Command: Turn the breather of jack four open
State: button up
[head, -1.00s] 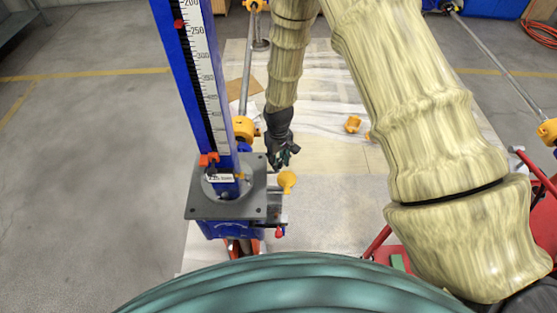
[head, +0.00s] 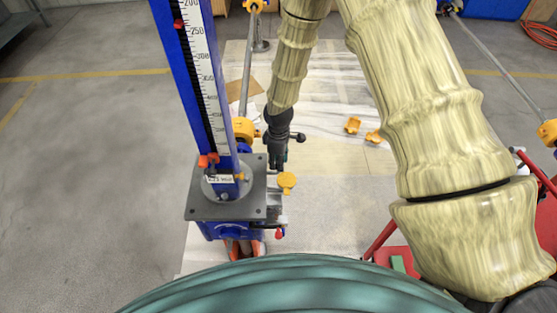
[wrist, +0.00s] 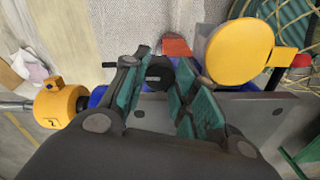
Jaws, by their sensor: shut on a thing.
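The jack in front of me is blue, with a grey square plate (head: 205,208) and a tall blue column with a scale (head: 185,75). It stands left of the middle in the head view. I cannot read a jack number on it. My gripper (head: 277,165) points down just beyond the plate's right far corner. In the wrist view my gripper (wrist: 165,95) has its green-padded fingers closed around a dark round piece, the breather (wrist: 160,74), by the grey plate. The fingers and poor light hide most of it, and its turn position cannot be told.
A yellow round disc (head: 287,181) sits close to the gripper, right of the plate; it is large in the wrist view (wrist: 240,52). A yellow coupling (head: 243,129) and a shaft (head: 247,75) lie beyond. Loose yellow parts (head: 352,125) lie on the pale floor. A red frame (head: 376,242) is at right.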

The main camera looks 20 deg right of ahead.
jog(key=shift+n, duration=0.3)
jog(key=o, duration=0.7)
jog(key=shift+o, duration=0.2)
jog(key=shift+r, duration=0.1)
notch_tip(320, 180, up, 12)
dwell(0.4)
dwell(0.4)
